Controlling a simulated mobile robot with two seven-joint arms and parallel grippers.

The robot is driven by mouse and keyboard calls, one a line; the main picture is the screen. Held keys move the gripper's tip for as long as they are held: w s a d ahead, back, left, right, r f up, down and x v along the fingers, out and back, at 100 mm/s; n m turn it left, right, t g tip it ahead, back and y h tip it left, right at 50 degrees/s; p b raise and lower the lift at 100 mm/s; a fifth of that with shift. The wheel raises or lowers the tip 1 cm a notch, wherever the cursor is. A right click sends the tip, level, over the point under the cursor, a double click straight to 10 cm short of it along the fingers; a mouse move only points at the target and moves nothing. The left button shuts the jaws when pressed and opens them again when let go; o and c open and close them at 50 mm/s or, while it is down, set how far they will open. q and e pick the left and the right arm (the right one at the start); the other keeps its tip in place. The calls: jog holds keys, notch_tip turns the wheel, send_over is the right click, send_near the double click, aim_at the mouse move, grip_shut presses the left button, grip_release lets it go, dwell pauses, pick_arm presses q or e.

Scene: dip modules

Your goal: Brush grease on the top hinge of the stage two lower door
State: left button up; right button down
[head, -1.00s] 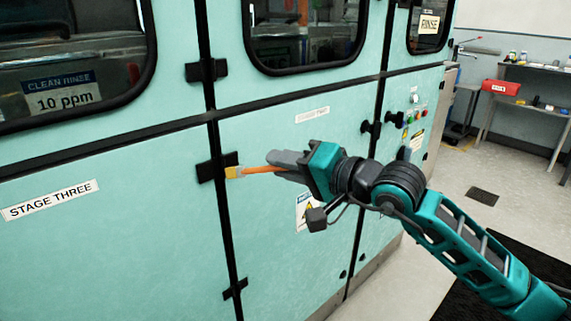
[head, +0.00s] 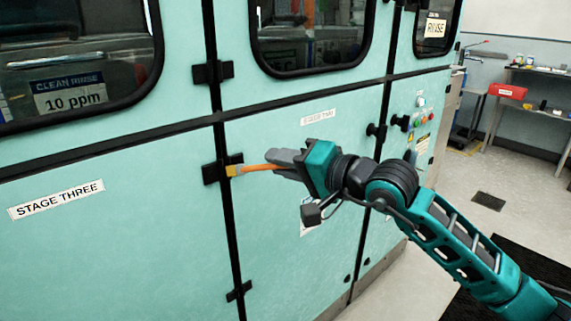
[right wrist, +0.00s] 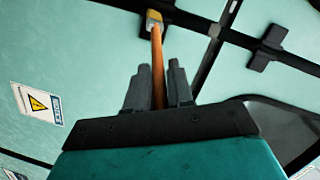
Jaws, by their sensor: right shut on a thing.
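My right gripper (head: 274,162) is shut on a brush (head: 257,168) with an orange handle and a yellowish tip. The stage two lower door (head: 285,235) is a pale teal panel. Its top hinge (head: 209,174) is a dark block on the black seam at the door's left edge. The brush tip overlaps the right part of this hinge in the head view; I cannot tell for sure whether it touches. In the right wrist view the brush (right wrist: 156,55) extends from between the fingers, its tip in front of the dark hinge (right wrist: 144,29). My left gripper is out of view.
A lower hinge (head: 238,291) sits on the same seam, and an upper door's hinge (head: 212,72) is above. Dark latches (head: 376,131) and a button panel (head: 418,122) are to the right. A workbench (head: 540,112) stands at the back right, beyond open floor.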

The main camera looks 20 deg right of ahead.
jog(key=shift+w+a, duration=0.1)
jog(key=shift+w, duration=0.05)
jog(key=shift+w+d+b, duration=0.3)
jog(key=shift+d+b, duration=0.3)
jog(key=shift+d, duration=0.3)
jog(key=shift+w+d+b, duration=0.25)
jog(key=shift+d+b, duration=0.4)
jog(key=shift+d, duration=0.25)
jog(key=shift+w+d+b, duration=0.3)
jog(key=shift+d+b, duration=0.3)
jog(key=shift+d, duration=0.3)
